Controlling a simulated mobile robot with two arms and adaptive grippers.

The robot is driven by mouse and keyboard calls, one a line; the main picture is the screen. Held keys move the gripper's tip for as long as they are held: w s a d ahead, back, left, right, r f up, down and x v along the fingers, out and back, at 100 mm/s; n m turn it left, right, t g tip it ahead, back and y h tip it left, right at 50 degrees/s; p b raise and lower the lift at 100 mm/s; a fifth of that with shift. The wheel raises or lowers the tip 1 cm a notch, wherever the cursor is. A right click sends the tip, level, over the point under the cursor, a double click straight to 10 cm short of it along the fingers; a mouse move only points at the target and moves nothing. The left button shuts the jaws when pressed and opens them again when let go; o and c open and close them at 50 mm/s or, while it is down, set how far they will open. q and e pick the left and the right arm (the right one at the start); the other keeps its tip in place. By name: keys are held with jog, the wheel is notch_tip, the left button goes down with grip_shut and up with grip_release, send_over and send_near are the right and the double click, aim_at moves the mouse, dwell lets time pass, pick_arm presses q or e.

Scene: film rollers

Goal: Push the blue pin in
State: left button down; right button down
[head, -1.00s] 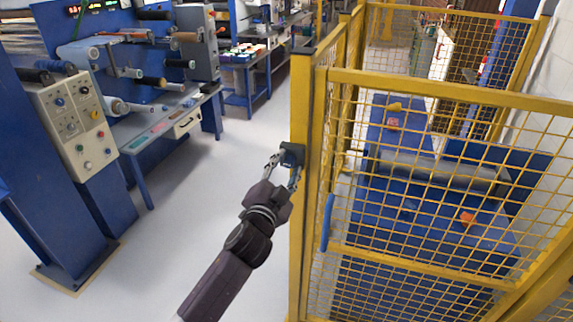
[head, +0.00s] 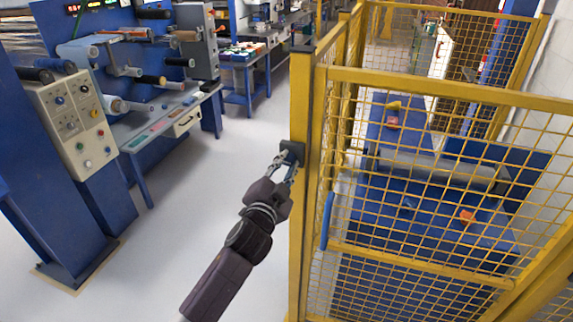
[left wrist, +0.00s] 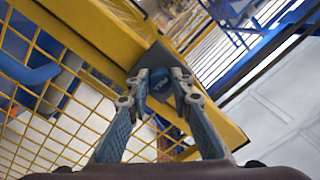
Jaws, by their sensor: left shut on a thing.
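My left gripper (head: 286,160) reaches up to a dark block (head: 293,149) on the side of the yellow fence post. In the left wrist view, a blue round pin (left wrist: 161,82) shows between the fingertips of the left gripper (left wrist: 160,88), close to the yellow post (left wrist: 110,38). The fingers are shut on the pin. The fingertips partly cover it, so how deep it sits in the block cannot be told. In the head view the pin is too small to make out. My right gripper is in neither view.
The yellow mesh fence (head: 440,150) stands at the right, with a blue handle (head: 327,220) and a blue machine (head: 430,230) behind it. A control panel (head: 76,125) stands at the left. Pale open floor (head: 190,220) lies between them.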

pick_arm(q)
jog(key=c, duration=1.7)
grip_release()
jog(key=v, duration=1.2)
